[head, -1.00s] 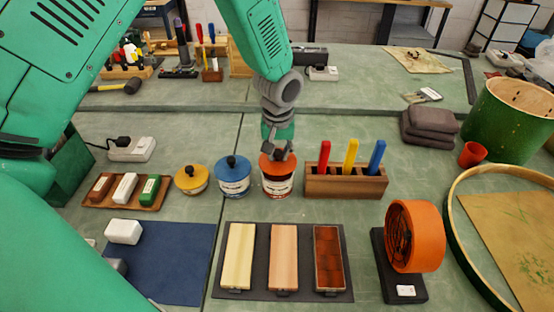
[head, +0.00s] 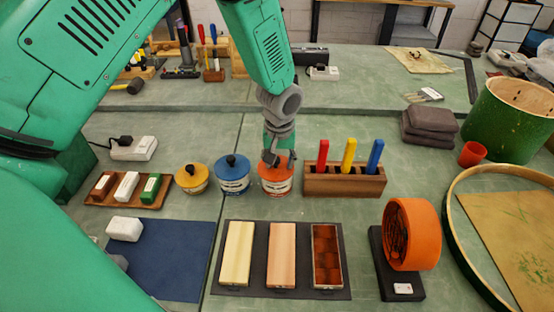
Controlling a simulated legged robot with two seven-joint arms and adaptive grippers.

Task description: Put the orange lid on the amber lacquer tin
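The orange lid (head: 268,173) sits on top of the lacquer tin (head: 275,188), which stands to the right of the blue-lidded tin. It looks level and seems to rest on the rim. My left gripper (head: 279,160) points straight down just over the lid, at its middle. Its two fingers look spread apart, with the knob area between them mostly hidden. My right gripper is not in view.
A blue-lidded tin (head: 232,178) and a small yellow-lidded tin (head: 192,179) stand to the left. A wooden block (head: 343,183) with red, yellow and blue handles stands close on the right. A dark mat with three trays (head: 281,256) lies in front.

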